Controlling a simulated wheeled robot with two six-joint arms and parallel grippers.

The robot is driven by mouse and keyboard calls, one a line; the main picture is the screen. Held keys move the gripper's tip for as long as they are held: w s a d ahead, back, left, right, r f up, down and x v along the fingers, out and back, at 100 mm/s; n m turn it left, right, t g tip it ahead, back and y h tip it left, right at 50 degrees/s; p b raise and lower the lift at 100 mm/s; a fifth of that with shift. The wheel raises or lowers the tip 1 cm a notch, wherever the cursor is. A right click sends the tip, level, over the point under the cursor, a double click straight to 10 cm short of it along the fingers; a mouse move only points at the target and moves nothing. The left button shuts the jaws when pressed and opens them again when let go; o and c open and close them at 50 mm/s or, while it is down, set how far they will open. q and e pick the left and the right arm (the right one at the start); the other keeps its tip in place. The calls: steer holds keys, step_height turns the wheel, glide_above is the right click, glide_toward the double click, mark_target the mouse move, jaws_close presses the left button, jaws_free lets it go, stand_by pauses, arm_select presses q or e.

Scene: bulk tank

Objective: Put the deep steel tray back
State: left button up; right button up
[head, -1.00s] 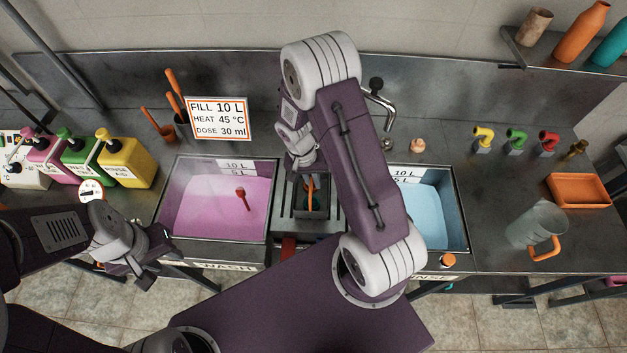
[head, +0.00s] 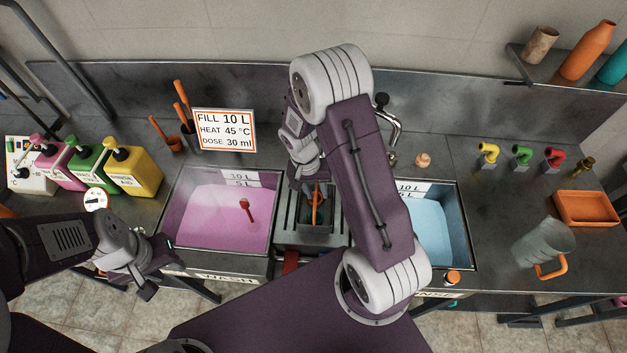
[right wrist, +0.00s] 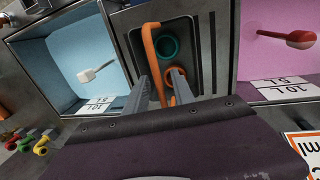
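The deep steel tray (head: 303,229) is a dark, deep rectangular pan on the ribbed drainer between the two basins. In the right wrist view the tray (right wrist: 187,30) shows an orange handle (right wrist: 155,60) across it, with a green ring and an orange ring inside. My right gripper (right wrist: 162,78) is over the tray, its two fingers apart with the orange handle between them. A gap shows, so I see no firm grip. In the head view my right arm partly hides the tray. My left gripper (head: 162,280) is empty in front of the wash basin, fingers apart.
The wash basin (head: 266,252) holds pink liquid and a red floating tool. The rinse basin (head: 467,230) holds blue liquid. Coloured jugs (head: 130,170) stand at left. A clear pitcher (head: 540,240) and an orange tray (head: 585,208) stand at right. A tap (head: 392,125) rises behind.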

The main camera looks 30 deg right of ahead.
step_height(320, 180, up, 10)
steer(key=a, duration=0.2)
steer(key=s+a+f+n+t+y+b, duration=0.2)
steer(key=s+a+f+n+b, duration=0.1)
steer(key=s+n, duration=0.3)
steer(key=shift+s+f+b, duration=0.5)
steer(key=shift+s+b, duration=0.2)
steer(key=shift+s, duration=0.6)
